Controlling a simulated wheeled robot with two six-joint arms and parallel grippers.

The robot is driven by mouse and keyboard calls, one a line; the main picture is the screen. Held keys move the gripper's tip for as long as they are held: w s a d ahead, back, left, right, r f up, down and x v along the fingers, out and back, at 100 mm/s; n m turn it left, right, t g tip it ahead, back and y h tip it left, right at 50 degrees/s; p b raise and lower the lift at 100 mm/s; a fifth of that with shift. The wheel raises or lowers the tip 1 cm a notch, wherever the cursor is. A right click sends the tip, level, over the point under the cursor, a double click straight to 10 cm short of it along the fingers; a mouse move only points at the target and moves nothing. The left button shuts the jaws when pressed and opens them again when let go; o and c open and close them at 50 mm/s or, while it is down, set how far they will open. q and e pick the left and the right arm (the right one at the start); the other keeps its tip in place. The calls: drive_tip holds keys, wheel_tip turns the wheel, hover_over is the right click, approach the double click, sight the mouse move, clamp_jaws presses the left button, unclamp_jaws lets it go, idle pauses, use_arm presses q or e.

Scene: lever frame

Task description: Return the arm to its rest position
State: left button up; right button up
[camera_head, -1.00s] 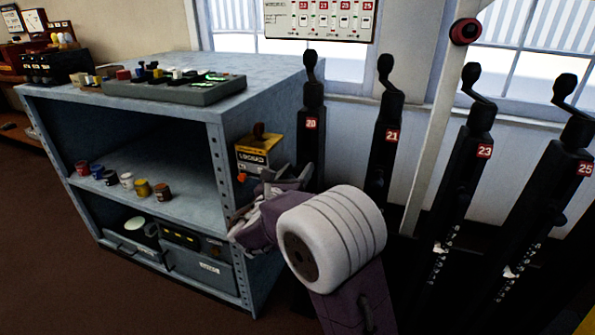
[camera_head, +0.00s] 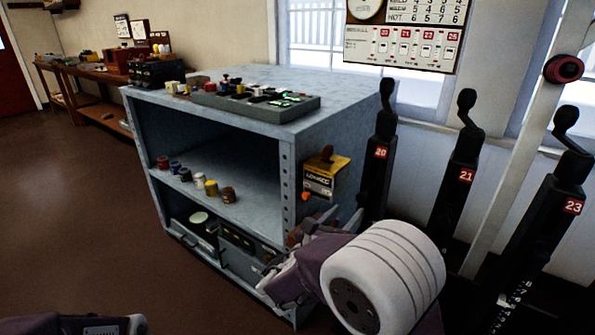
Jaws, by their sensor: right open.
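My right arm comes in from the bottom right, with a large white ribbed joint and a purple-grey wrist. My right gripper (camera_head: 278,270) is open and points left, in front of the right front post of the blue-grey shelf unit (camera_head: 345,120). I see nothing between its fingers. It is below the yellow-topped switch box (camera_head: 325,176) on the shelf's side and apart from the levers. Part of my left arm shows at the bottom left edge; its gripper is not in view.
Black levers numbered 20 (camera_head: 381,160), 21 (camera_head: 459,185) and 23 (camera_head: 567,205) stand at the right. Small cans (camera_head: 200,181) sit on the middle shelf. A workbench (camera_head: 85,80) is at the back left. The brown floor (camera_head: 70,220) at left is clear.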

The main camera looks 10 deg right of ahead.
drive_tip(key=s+d+f+m+g+h, duration=0.1)
drive_tip(key=s+d+f+m+g, duration=0.2)
drive_tip(key=s+d+m+g, duration=0.45)
drive_tip(key=s+d+f+m+g+y, duration=0.3)
drive_tip(key=s+f+m+g+y, duration=0.15)
drive_tip(key=s+f, duration=0.6)
drive_tip(key=s+a+f+m+g+y, duration=0.1)
drive_tip(key=s+a+f+m+y, duration=0.4)
drive_tip(key=a+f+m+y, duration=0.15)
drive_tip(key=w+a+f+m+t+y, duration=0.1)
drive_tip(key=w+a+m+y, duration=0.1)
drive_tip(key=a+m, duration=0.3)
drive_tip(key=w+a+f+m+t+y, duration=0.1)
drive_tip(key=a+f+m+y, duration=0.1)
drive_tip(key=a+m, duration=0.35)
wheel_tip(320, 180, up, 36)
drive_tip(key=w+p, duration=0.1)
drive_tip(key=p, duration=3.4)
drive_tip(key=shift+w+a+f+t, duration=0.15)
drive_tip(key=shift+w+t, duration=0.15)
